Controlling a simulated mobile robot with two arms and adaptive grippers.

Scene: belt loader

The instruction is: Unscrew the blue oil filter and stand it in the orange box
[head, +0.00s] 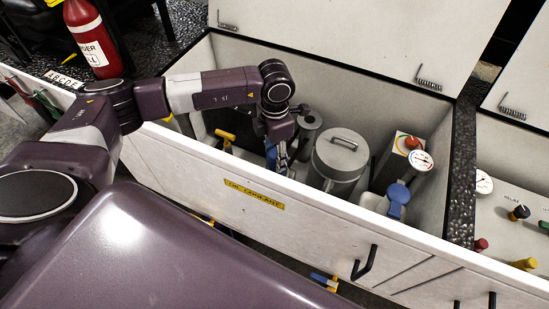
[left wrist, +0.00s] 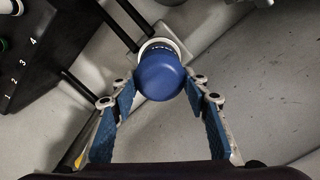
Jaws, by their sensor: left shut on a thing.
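The blue oil filter (left wrist: 160,76) shows in the left wrist view, its rounded blue end towards the camera and a white band with dark lettering behind it. My left gripper (left wrist: 161,88) has its two blue-padded fingers on either side of the filter and is shut on it. In the head view my left gripper (head: 278,155) reaches down into the open bay, and the filter there is hidden or too small to make out. Whether the filter is still on its mount cannot be told. I cannot make out an orange box in either view. My right gripper is not in view.
The bay holds a grey lidded canister (head: 338,160), a box with a red knob (head: 408,144), a gauge (head: 420,160) and a blue-capped part (head: 398,196). The bay's white front wall (head: 240,185) runs below my arm. Dark pipes (left wrist: 115,25) lie beside the filter. A red extinguisher (head: 92,40) stands at upper left.

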